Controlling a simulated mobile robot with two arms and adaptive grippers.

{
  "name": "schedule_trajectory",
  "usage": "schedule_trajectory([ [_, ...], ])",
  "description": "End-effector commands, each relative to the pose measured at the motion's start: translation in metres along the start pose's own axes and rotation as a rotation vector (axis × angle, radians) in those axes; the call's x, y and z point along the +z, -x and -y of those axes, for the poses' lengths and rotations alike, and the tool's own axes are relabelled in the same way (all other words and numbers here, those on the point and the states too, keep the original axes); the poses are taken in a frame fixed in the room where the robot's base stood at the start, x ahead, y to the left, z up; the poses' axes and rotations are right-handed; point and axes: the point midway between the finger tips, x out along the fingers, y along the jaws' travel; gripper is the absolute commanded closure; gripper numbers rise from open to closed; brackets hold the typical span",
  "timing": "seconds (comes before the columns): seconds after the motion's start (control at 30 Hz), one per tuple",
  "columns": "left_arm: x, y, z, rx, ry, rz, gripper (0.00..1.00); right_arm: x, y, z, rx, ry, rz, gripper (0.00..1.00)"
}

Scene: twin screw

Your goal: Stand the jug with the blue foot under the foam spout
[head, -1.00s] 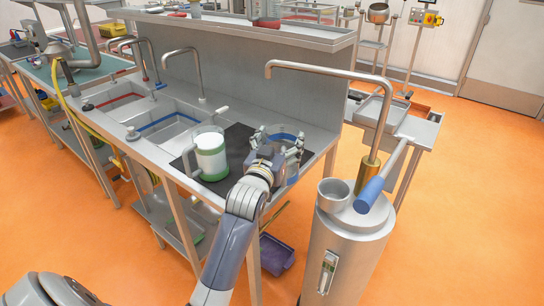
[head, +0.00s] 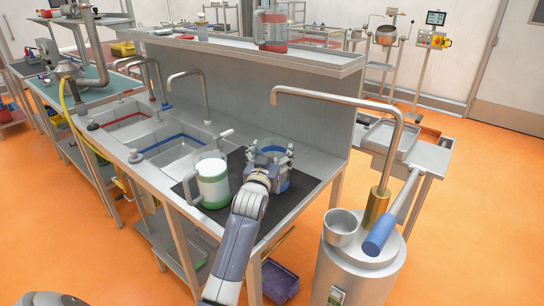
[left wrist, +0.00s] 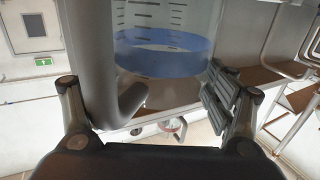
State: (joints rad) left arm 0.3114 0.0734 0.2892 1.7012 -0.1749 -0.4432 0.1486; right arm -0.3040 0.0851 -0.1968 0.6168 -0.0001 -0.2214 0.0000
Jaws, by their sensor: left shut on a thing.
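The jug with the blue foot (head: 284,182) is a clear jug on the black mat at the near right end of the steel sink bench. My left gripper (head: 270,163) is at this jug and partly hides it. In the left wrist view the jug's blue band (left wrist: 160,40) and grey handle (left wrist: 88,60) show between the fingers, and the left gripper (left wrist: 160,115) is shut on the jug. The foam spout (head: 335,98) is a tall bent steel pipe rising from a steel tank (head: 360,275) to the right of the bench. My right gripper is not in view.
A green-footed jug (head: 212,181) with white contents stands left of the gripper on the mat (head: 235,160). A red-footed jug (head: 271,30) stands on the upper shelf. The tank carries a steel cup (head: 341,228) and a blue-handled lever (head: 385,230). Orange floor is clear at right.

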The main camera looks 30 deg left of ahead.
Motion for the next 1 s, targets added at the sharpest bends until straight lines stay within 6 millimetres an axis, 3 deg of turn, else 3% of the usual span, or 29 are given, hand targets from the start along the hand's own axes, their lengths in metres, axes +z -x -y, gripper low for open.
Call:
schedule_trajectory([
  [0.1, 0.012, 0.000, 0.000, 0.000, -0.001, -0.001, 0.65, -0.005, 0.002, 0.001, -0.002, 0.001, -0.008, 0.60],
  [0.47, 0.016, 0.000, 0.000, 0.000, 0.000, -0.003, 0.65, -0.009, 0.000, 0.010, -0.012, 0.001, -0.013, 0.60],
  [0.5, 0.018, 0.001, 0.000, 0.000, 0.000, -0.001, 0.21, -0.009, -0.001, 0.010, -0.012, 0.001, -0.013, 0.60],
  [0.6, 0.017, 0.001, 0.000, 0.000, 0.000, -0.001, 0.03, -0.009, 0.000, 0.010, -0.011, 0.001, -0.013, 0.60],
  [1.0, 0.016, 0.001, 0.000, 0.000, 0.000, -0.001, 0.03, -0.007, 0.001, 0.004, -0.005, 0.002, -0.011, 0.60],
])
